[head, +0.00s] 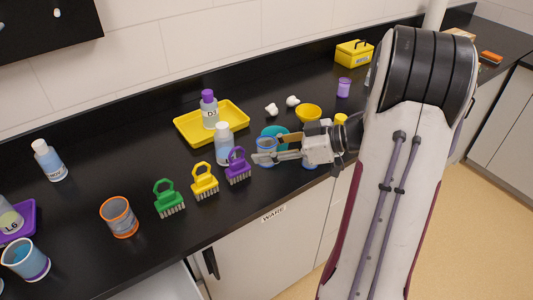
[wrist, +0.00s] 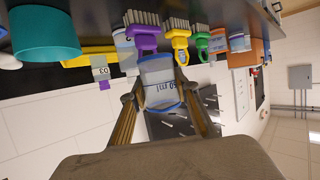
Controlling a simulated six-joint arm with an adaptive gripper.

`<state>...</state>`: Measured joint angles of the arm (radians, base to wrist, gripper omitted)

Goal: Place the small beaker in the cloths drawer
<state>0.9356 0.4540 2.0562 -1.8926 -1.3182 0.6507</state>
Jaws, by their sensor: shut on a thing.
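The small beaker is clear with a blue rim and blue markings. It sits between the two fingers of my gripper (head: 259,151) in the head view, where part of this beaker (head: 266,145) is covered by the fingers. In the wrist view my gripper (wrist: 157,95) is shut on the beaker (wrist: 158,80), one finger on each side, with its markings facing the camera. I cannot tell its exact height over the counter. A pale drawer or panel (head: 166,283) juts out at the bottom of the head view. I can read no cloths label; the cabinet label (head: 273,213) reads WARE.
Close by are a purple brush (head: 238,167), a yellow brush (head: 204,181), a green brush (head: 168,198), a bottle (head: 224,146) and a teal dish (head: 274,131). A yellow tray (head: 185,127) holds another bottle (head: 209,112). An orange-rimmed beaker (head: 119,217) stands left on the black counter (head: 100,180).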

